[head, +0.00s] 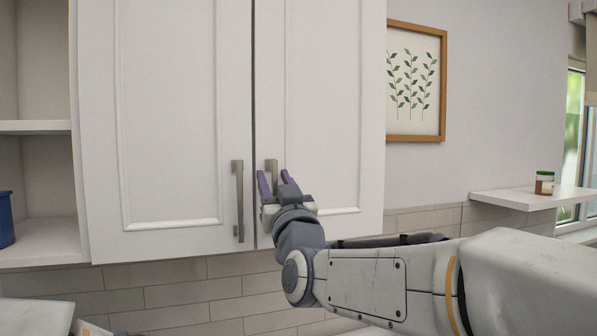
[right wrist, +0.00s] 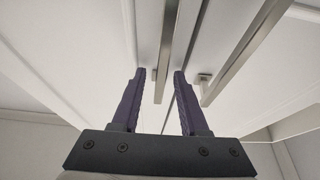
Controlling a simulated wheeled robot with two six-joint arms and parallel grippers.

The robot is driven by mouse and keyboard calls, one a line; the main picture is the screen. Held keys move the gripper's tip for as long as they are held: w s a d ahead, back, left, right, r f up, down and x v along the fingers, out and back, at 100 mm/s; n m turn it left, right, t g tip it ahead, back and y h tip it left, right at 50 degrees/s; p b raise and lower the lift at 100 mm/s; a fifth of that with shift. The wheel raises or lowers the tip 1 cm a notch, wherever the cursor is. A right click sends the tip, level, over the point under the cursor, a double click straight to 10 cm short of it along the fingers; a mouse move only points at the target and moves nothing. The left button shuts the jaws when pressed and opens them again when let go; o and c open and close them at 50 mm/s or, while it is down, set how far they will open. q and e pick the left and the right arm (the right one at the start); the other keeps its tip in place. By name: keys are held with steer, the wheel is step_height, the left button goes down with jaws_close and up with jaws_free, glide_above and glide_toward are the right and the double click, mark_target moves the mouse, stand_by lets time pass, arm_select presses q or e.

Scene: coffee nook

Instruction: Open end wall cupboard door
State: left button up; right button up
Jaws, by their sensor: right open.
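The end wall cupboard has two white panelled doors, a left door (head: 180,110) and a right door (head: 320,110), both closed. The left door's bar handle (head: 238,200) is clear of my gripper. The right door's handle (head: 271,166) is partly hidden behind my right gripper (head: 274,182). My right gripper is open, its purple fingers pointing up at this handle. In the right wrist view the gripper (right wrist: 160,75) has one bar handle (right wrist: 168,50) between its fingertips, apparently not clamped. The other handle (right wrist: 245,50) lies outside the fingers. My left gripper is not in view.
Open shelves (head: 40,127) with a blue container (head: 5,220) adjoin the cupboard on the left. A framed leaf picture (head: 442,80) hangs to the right. A small shelf (head: 530,198) with a jar (head: 544,183) is further right. A tiled wall (head: 180,295) lies below the cupboard.

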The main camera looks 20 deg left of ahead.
jaws_close()
stand_by(1.5)
